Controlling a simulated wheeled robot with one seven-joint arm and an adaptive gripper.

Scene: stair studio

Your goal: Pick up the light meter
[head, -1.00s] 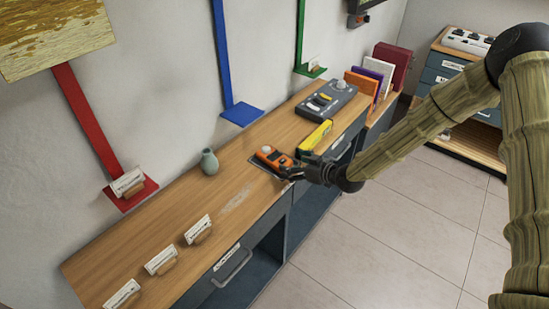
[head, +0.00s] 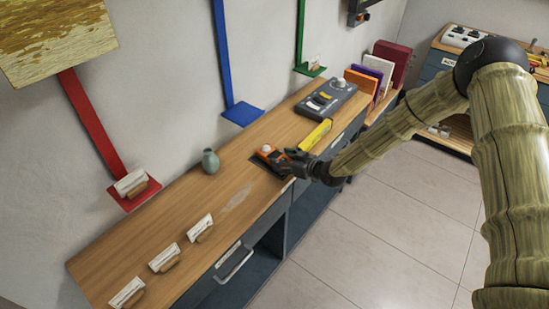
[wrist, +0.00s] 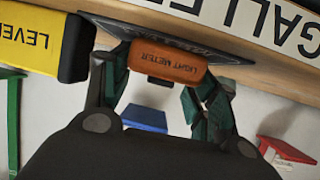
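The orange light meter (head: 266,150) lies on a dark mat (head: 257,163) near the front edge of the wooden counter. Its labelled end (wrist: 166,62) faces the wrist camera, which sees it upside down. My gripper (head: 285,160) is at the meter and covers part of it in the head view. In the wrist view, the gripper's fingers (wrist: 163,88) stand spread, one on each side of the meter. Whether the pads touch it is hard to make out. The meter seems to rest on the mat still.
A yellow level (head: 316,134) lies close to the right of the meter; its end is near a finger in the wrist view (wrist: 38,48). A grey control box (head: 326,98) stands farther right. A green-grey vase (head: 210,161) stands to the left. Label holders (head: 165,257) line the left counter.

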